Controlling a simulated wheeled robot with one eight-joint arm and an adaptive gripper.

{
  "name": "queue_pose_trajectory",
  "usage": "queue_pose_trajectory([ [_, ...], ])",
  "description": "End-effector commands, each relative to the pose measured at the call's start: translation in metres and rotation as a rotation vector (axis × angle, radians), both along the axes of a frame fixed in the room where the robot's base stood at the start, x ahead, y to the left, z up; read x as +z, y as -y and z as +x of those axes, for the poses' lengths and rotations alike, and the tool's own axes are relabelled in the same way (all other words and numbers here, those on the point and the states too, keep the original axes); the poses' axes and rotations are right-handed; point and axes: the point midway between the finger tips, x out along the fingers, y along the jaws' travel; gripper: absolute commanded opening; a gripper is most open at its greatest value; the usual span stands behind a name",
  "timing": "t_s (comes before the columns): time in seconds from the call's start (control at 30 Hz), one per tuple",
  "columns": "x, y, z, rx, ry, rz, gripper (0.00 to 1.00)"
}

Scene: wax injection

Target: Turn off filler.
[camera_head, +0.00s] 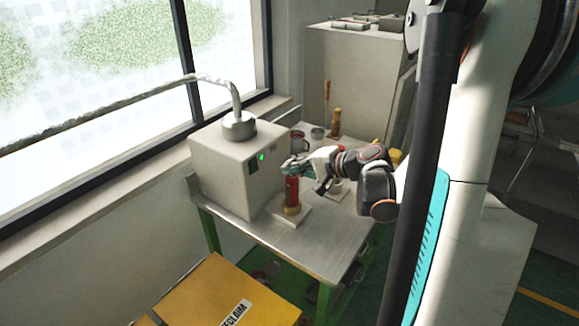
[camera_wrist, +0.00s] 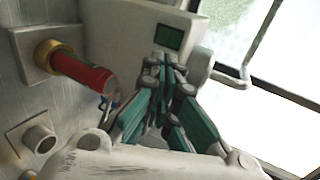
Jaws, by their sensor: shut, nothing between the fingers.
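The filler seems to be the pale box-shaped machine (camera_head: 215,170) on the metal table, with a pipe entering its top. A green light (camera_head: 262,156) glows on its front beside a small dark display. The display (camera_wrist: 169,37) also shows in the wrist view, just beyond my fingertips. My gripper (camera_head: 288,165) is shut and empty, close in front of the machine's front face. In the wrist view my gripper (camera_wrist: 167,68) points at that face; I cannot tell whether it touches. A red cylinder with a brass base (camera_head: 292,192) stands on a plate just below my gripper.
The metal table (camera_head: 310,245) has green legs and bare room at its front. Cups, a brass-coloured piece (camera_head: 335,124) and other small items stand behind my gripper. A yellow box (camera_head: 215,290) sits on the floor in front. A grey cabinet (camera_head: 345,75) stands behind.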

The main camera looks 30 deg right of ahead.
Motion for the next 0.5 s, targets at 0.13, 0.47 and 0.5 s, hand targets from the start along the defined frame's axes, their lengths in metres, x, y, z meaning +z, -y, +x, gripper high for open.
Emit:
queue_pose_trajectory([
  [0.13,-0.015,-0.012,0.026,0.005,0.0,-0.001,0.0],
  [0.47,-0.039,-0.032,0.077,0.003,0.0,-0.002,0.0],
  [0.5,-0.041,-0.034,0.081,0.003,0.0,-0.002,0.0],
])
